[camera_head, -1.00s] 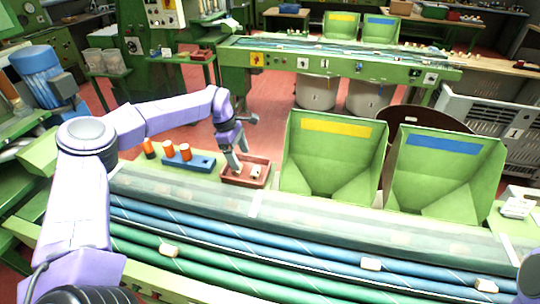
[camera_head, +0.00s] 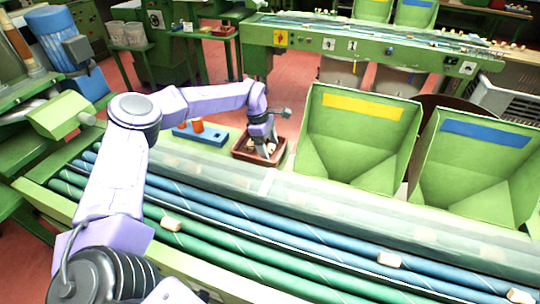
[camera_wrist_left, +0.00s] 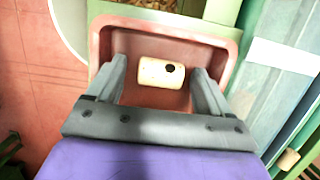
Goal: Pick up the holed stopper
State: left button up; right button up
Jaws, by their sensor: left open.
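The holed stopper (camera_wrist_left: 161,73) is a pale cork cylinder with a dark round hole near its right end. It lies on its side in the reddish-brown tray (camera_wrist_left: 228,42), which also shows in the head view (camera_head: 238,155). My left gripper (camera_head: 265,146) points down into the tray. In the wrist view its open fingers (camera_wrist_left: 159,68) stand on either side of the stopper, with a gap on each side. In the head view the fingers partly hide the stopper. My right gripper is not in view.
A blue block (camera_head: 210,138) with orange-topped pieces stands left of the tray. A green bin with a yellow label (camera_head: 357,140) stands close on the right, with a blue-labelled bin (camera_head: 475,165) beyond. Stoppers such as this one (camera_head: 389,259) lie on the front rollers.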

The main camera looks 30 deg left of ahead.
pick_arm(q)
jog(key=shift+r, duration=0.15)
jog(key=c, duration=1.1)
